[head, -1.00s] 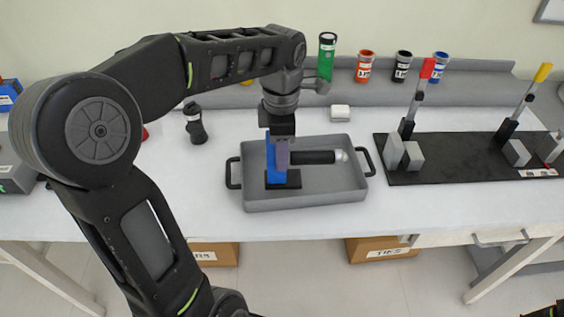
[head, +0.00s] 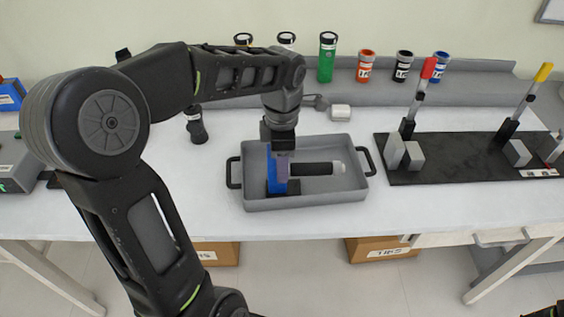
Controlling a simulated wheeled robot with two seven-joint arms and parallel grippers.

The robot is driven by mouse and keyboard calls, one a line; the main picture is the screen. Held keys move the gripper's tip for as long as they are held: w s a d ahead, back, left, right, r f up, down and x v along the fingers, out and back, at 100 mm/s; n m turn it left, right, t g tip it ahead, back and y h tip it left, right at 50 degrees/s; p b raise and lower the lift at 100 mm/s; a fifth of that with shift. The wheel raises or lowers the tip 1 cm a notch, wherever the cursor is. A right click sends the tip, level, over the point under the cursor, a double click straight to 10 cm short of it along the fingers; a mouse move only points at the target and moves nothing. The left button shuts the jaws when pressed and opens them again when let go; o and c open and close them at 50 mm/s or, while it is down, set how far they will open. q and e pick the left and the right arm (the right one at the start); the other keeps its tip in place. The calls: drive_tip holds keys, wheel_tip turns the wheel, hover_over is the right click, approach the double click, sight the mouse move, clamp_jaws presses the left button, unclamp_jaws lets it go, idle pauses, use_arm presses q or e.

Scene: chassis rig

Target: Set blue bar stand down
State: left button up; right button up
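The blue bar stand (head: 271,170) is upright inside the grey tray (head: 308,203), with a dark base low in the tray. A black bar with a pale end (head: 316,169) extends from it to the right, level, over the tray floor. My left gripper (head: 282,172) points down at the stand, its fingers against the blue part, and appears shut on it. The arm and fingers hide part of the stand. I cannot tell whether the base touches the tray floor. My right gripper is not in view.
The tray has handles at both sides. A black board (head: 460,165) with grey blocks and upright levers lies to the right. Labelled cylinders, such as a green one (head: 327,58), stand along the back ledge.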

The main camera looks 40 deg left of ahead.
use_arm(q)
drive_tip(key=o, duration=0.3)
drive_tip(key=shift+r, duration=0.15)
wheel_tip(320, 180, up, 8)
drive_tip(key=shift+w+r, duration=0.1)
wheel_tip(320, 180, up, 3)
drive_tip(key=shift+r+p, duration=0.1)
drive_tip(key=shift+p, duration=1)
drive_tip(key=shift+r+p, duration=0.35)
drive_tip(key=shift+r, duration=0.05)
drive_tip(key=shift+f, duration=0.1)
